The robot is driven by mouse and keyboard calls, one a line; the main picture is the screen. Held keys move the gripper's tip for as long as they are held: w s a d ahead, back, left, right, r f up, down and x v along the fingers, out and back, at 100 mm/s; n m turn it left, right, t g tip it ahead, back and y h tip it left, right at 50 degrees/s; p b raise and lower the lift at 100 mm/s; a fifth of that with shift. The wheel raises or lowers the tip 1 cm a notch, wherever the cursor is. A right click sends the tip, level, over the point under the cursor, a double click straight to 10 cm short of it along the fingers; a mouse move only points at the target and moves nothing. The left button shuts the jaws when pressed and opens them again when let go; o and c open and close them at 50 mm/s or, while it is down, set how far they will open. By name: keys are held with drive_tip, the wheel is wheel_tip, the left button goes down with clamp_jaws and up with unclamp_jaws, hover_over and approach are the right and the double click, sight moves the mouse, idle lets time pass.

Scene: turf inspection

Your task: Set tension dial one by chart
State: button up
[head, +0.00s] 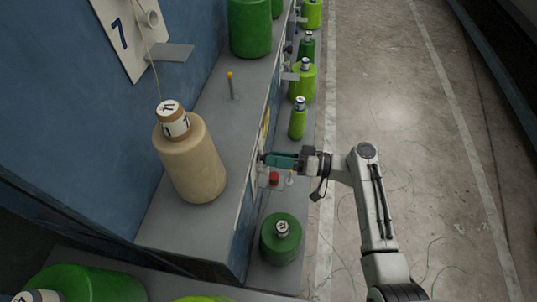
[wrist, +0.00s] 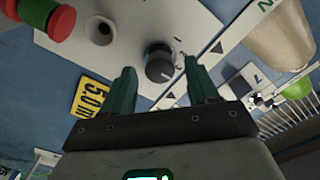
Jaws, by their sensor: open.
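A dark round dial knob (wrist: 160,62) sits on a white panel (wrist: 205,25) in the wrist view, with small marks beside its right edge. My gripper (wrist: 159,66) is open, its two teal fingers on either side of the knob in the picture. I cannot tell whether they touch it. In the head view my gripper (head: 268,160) reaches left to the machine's front face, where the knob is hidden. Whether this is dial one cannot be read, and no tension chart can be made out.
A beige cone (head: 190,160) stands on the grey ledge (head: 215,215); a green bobbin (head: 281,240) stands below. The floor (head: 385,90) at right is open.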

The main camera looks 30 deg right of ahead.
drive_tip(key=shift+x, duration=1.2)
drive_tip(key=shift+c, duration=0.2)
drive_tip(key=c, duration=1)
drive_tip(key=shift+m, duration=0.4)
drive_tip(key=m+p, duration=0.1)
drive_tip(key=m, duration=0.1)
drive_tip(key=shift+m, duration=0.3)
drive_tip(key=shift+m+p, duration=0.8)
drive_tip(key=shift+m, duration=1.4)
drive_tip(key=shift+d, duration=0.1)
